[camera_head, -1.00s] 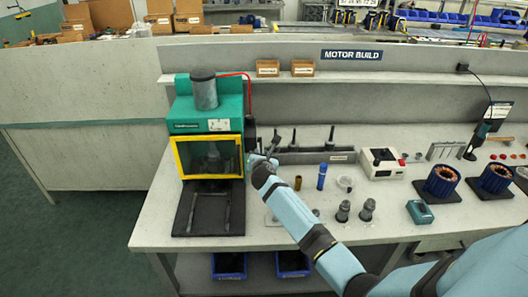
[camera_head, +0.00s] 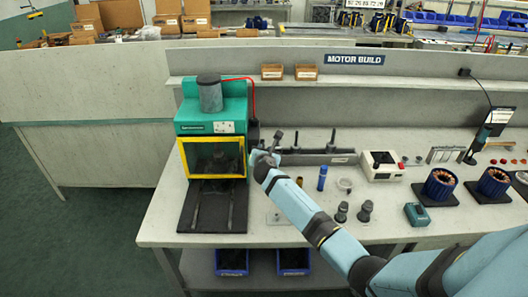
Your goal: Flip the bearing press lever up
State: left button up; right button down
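The bearing press (camera_head: 212,118) is a green machine with a grey cylinder on top and a yellow-framed window in front. It stands at the left end of the bench. A dark lever part (camera_head: 253,132) shows on its right side; my gripper partly hides this area, and the lever's exact angle is unclear. My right gripper (camera_head: 267,147) is beside the press's right side, close to the lever. I cannot tell whether it touches the lever or whether its fingers are open or shut. My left gripper is not in view.
A grey rack (camera_head: 318,157) with upright tools stands behind and right of my gripper. A blue cylinder (camera_head: 322,178), dark fittings (camera_head: 342,211) and a white box (camera_head: 381,165) stand on the bench. A dark plate (camera_head: 213,212) lies before the press. Blue bins (camera_head: 293,262) are below.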

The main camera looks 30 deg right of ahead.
jog(key=shift+w+r, duration=0.1)
jog(key=shift+r, duration=0.15)
dwell(0.4)
jog(key=c, duration=1.2)
grip_release()
jog(key=o, duration=0.3)
jog(key=shift+f, duration=0.15)
jog(key=v, duration=1.4)
jog(key=shift+f, duration=0.1)
